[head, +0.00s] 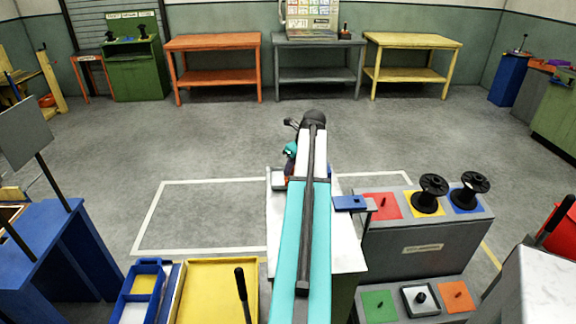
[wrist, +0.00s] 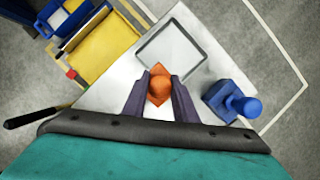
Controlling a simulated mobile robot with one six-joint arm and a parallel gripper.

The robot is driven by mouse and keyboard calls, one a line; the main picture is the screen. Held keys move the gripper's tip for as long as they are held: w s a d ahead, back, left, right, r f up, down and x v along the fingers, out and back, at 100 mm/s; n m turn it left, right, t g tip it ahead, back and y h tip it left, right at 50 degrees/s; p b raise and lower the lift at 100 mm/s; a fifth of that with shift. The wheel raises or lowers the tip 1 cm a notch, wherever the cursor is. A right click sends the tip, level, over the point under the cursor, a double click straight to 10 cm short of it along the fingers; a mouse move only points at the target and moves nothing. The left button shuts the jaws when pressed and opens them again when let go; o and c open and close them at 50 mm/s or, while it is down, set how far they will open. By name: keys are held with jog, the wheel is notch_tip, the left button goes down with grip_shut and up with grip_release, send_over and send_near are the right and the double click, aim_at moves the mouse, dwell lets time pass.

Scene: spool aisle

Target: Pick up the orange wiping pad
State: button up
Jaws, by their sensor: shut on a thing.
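In the wrist view, my gripper (wrist: 160,90) has its two dark purple fingers closed on the orange wiping pad (wrist: 160,86). The pad is small and block-like between the fingertips, and its sides are partly covered by them. It shows over the white tabletop (wrist: 118,95), near a shallow grey square tray (wrist: 172,48). I cannot tell whether it touches the top. In the head view, my arm hides the pad and most of the gripper at the far end of the white table (head: 345,245).
A blue object with a round knob (wrist: 232,105) stands right of the gripper in the wrist view. A yellow tray (head: 215,264) and blue bin (head: 140,290) are at left. A grey stand (head: 420,240) with black spools is at right. Open floor lies beyond.

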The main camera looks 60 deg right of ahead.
jog(key=s+a+b, duration=0.1)
jog(key=s+a, duration=0.4)
jog(key=s, duration=0.2)
jog(key=shift+s+r, duration=0.25)
jog(key=shift+r, duration=0.15)
jog(key=o, duration=0.3)
jog(key=shift+c, duration=0.9)
jog(key=w+a+f+n+g+y, duration=0.15)
jog(key=w+a+n+y, duration=0.35)
jog(key=w+a+n, duration=1.5)
jog(key=w+a+n+g, duration=0.2)
jog(key=w+a+n, duration=0.1)
jog(key=a, duration=1)
jog(key=w+a+n+g, duration=0.1)
jog(key=w+a+n, duration=0.2)
jog(key=a, duration=1)
jog(key=w+a+n+g, duration=0.2)
jog(key=w+a, duration=0.3)
jog(key=a, duration=0.9)
jog(key=shift+r+n+g, duration=0.35)
jog(key=shift+r+n, duration=0.1)
jog(key=shift+n, duration=0.05)
